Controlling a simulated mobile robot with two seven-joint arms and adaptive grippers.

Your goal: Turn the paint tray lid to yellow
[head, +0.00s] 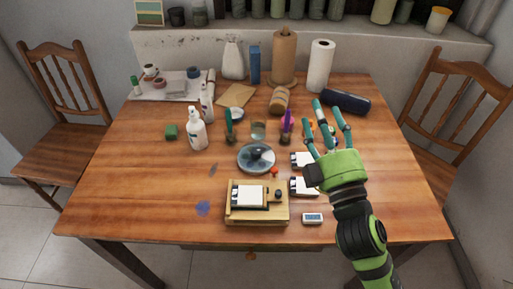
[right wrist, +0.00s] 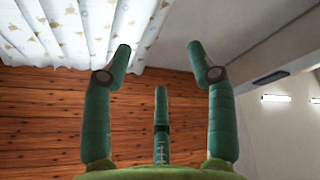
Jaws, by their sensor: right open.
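A round blue-grey dish (head: 246,163) with a dark raised piece on top lies mid-table; it looks like the paint tray with its lid, but I cannot be sure. No yellow marking can be made out on it. My right gripper (head: 326,118) is open and raised over the right side of the table, right of the dish and apart from it. In the right wrist view its green fingers (right wrist: 160,68) are spread with nothing between them. The gripper hides part of the table beneath it. My left gripper is not in view.
A wooden box (head: 257,216) with a white pad stands in front of the dish. White bottles (head: 196,134), a green brush holder (head: 230,130) and a purple one (head: 286,130) stand behind it. A dark roll (head: 345,100) lies at the back right. The table's left front is mostly clear.

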